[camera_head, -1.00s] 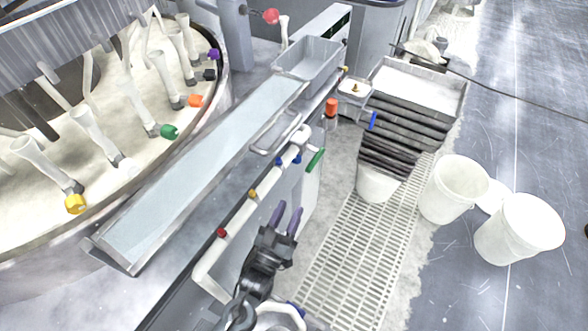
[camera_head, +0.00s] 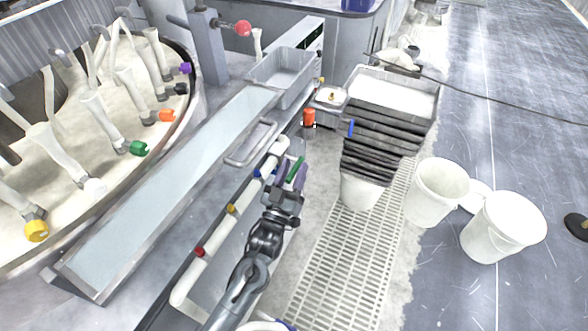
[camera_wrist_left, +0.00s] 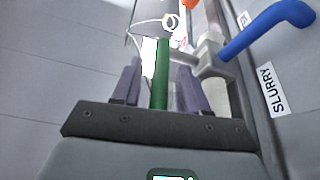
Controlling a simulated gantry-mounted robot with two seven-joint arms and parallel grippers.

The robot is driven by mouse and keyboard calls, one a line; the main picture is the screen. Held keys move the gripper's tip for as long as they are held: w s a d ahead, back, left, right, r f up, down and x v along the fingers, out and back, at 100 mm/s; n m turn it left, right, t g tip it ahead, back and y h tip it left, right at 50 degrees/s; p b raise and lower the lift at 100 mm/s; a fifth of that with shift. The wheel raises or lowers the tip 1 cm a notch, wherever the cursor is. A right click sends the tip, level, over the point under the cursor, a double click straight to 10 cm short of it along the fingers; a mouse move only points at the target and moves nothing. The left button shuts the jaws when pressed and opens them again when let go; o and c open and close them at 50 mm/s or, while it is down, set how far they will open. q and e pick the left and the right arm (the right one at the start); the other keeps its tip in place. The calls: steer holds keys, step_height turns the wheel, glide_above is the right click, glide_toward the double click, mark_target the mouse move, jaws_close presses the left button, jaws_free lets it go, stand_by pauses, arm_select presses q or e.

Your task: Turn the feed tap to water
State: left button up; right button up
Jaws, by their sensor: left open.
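A green lever handle (camera_head: 294,171) stands out from the end of the white pipe along the bench front. In the left wrist view the green handle (camera_wrist_left: 161,75) stands upright between my two purple fingers, with a gap on each side. My left gripper (camera_head: 290,172) is open around it; it also shows in the left wrist view (camera_wrist_left: 158,68). A label reading SLURRY (camera_wrist_left: 272,88) is on the panel to the right, below a blue handle (camera_wrist_left: 270,27). No water label is readable. My right gripper is out of view.
The white pipe (camera_head: 217,233) carries red and yellow fittings beside my left arm. A long tray (camera_head: 170,190) lies on the bench left of it. A stack of dark trays (camera_head: 375,150) and white buckets (camera_head: 436,190) stand right.

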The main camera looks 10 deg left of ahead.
arm_select(q)
steer(key=shift+w+d+r, duration=0.15)
steer(key=shift+w, duration=0.25)
jaws_close()
